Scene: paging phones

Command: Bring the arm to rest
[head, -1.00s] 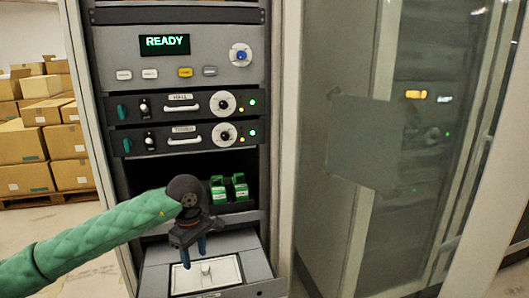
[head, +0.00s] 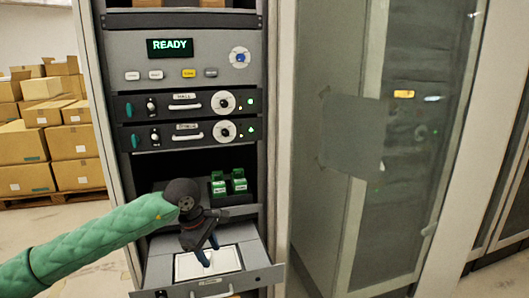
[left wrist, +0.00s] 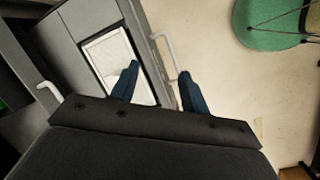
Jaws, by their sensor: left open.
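My left arm, in a green padded sleeve, comes in from the left in the head view. My left gripper (head: 208,252) points down in front of the rack, over the pulled-out drawer (head: 158,268). Its two blue fingers are apart with nothing between them; they also show in the left wrist view (left wrist: 158,88). A white panel (head: 228,262) lies in the drawer, partly behind the fingers. It shows in the left wrist view too, overlapped by one finger. I cannot tell how high the fingers are above the drawer. My right gripper is not in view.
The rack holds a panel with a lit READY display (head: 170,47) and two dark units with handles and dials. Two green items (head: 239,180) sit in a dark bay behind the gripper. A glass-doored cabinet (head: 390,180) stands right. Stacked cartons (head: 45,150) stand left.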

